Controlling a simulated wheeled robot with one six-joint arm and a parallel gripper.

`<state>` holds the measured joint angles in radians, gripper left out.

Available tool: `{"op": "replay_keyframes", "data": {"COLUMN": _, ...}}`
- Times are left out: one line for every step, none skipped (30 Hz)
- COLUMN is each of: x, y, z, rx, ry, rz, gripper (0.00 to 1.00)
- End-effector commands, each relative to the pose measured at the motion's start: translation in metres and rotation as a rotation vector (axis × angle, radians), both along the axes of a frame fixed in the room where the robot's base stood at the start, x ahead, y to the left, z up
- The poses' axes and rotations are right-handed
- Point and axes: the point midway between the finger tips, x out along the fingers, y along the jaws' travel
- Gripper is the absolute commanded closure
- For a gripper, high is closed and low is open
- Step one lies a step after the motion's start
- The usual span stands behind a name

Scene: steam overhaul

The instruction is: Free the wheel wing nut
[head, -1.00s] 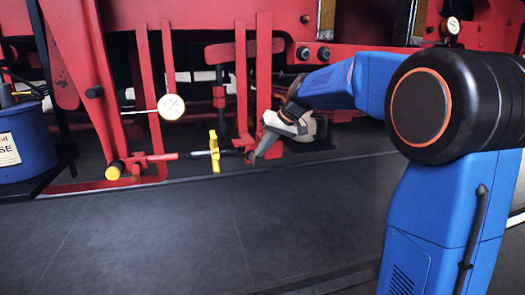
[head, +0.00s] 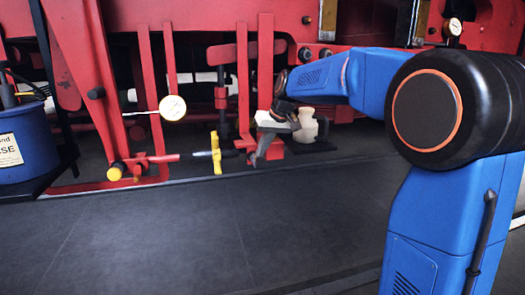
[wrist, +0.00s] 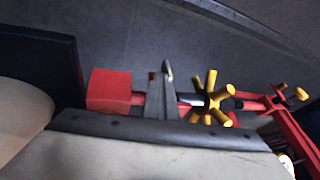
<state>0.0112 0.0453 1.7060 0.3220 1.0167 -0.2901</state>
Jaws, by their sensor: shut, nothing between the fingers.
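The wheel wing nut is yellow with several stubby arms around a hub. It sits on a horizontal rod, left of my gripper in the head view (head: 215,153) and right of my fingers in the wrist view (wrist: 211,102). My gripper (head: 256,158) points down beside the red upright bars, apart from the yellow nut in the head view. In the wrist view my grey fingers (wrist: 165,90) are together and empty, across the rod between a red block (wrist: 108,90) and the nut. Whether they touch the rod is unclear.
A white dial gauge (head: 172,108) stands out left of the nut. Red bars (head: 243,85) rise close behind my gripper. A blue drum (head: 22,140) stands at far left. The dark floor (head: 190,235) in front is clear.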

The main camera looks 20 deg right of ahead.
Motion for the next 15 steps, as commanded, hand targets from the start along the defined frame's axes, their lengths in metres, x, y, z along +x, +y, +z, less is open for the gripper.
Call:
{"op": "replay_keyframes", "data": {"x": -0.0001, "y": 0.0026, "z": 0.0008, "rx": -0.011, "ry": -0.001, "rz": 0.003, "gripper": 1.0}}
{"op": "replay_keyframes", "data": {"x": -0.0001, "y": 0.0032, "z": 0.001, "rx": -0.018, "ry": -0.001, "rz": 0.002, "gripper": 1.0}}
{"op": "replay_keyframes", "data": {"x": -0.0001, "y": 0.0038, "z": 0.0012, "rx": -0.029, "ry": -0.001, "rz": 0.003, "gripper": 1.0}}
{"op": "replay_keyframes", "data": {"x": 0.0, "y": 0.0044, "z": 0.0014, "rx": -0.037, "ry": -0.001, "rz": 0.003, "gripper": 1.0}}
{"op": "replay_keyframes", "data": {"x": -0.0001, "y": 0.0053, "z": 0.0015, "rx": -0.046, "ry": -0.001, "rz": 0.004, "gripper": 1.0}}
{"op": "replay_keyframes", "data": {"x": -0.0001, "y": 0.0059, "z": 0.0017, "rx": -0.059, "ry": -0.001, "rz": 0.004, "gripper": 1.0}}
{"op": "replay_keyframes", "data": {"x": -0.0001, "y": 0.0063, "z": 0.0018, "rx": -0.067, "ry": -0.001, "rz": 0.003, "gripper": 1.0}}
{"op": "replay_keyframes", "data": {"x": -0.0001, "y": 0.0063, "z": 0.0018, "rx": -0.074, "ry": -0.001, "rz": 0.003, "gripper": 1.0}}
{"op": "replay_keyframes", "data": {"x": -0.0002, "y": 0.0066, "z": 0.0019, "rx": -0.082, "ry": 0.0, "rz": 0.003, "gripper": 1.0}}
{"op": "replay_keyframes", "data": {"x": -0.0001, "y": 0.0069, "z": 0.002, "rx": -0.086, "ry": 0.0, "rz": 0.003, "gripper": 1.0}}
{"op": "replay_keyframes", "data": {"x": -0.0002, "y": 0.0071, "z": 0.0021, "rx": -0.091, "ry": 0.0, "rz": 0.002, "gripper": 1.0}}
{"op": "replay_keyframes", "data": {"x": -0.0002, "y": 0.0075, "z": 0.002, "rx": -0.097, "ry": 0.0, "rz": 0.003, "gripper": 1.0}}
{"op": "replay_keyframes", "data": {"x": -0.0003, "y": 0.0076, "z": 0.0021, "rx": -0.101, "ry": 0.0, "rz": 0.003, "gripper": 1.0}}
{"op": "replay_keyframes", "data": {"x": -0.0003, "y": 0.0079, "z": 0.0021, "rx": -0.104, "ry": 0.001, "rz": 0.003, "gripper": 1.0}}
{"op": "replay_keyframes", "data": {"x": -0.0003, "y": 0.0084, "z": 0.0022, "rx": -0.11, "ry": 0.0, "rz": 0.003, "gripper": 1.0}}
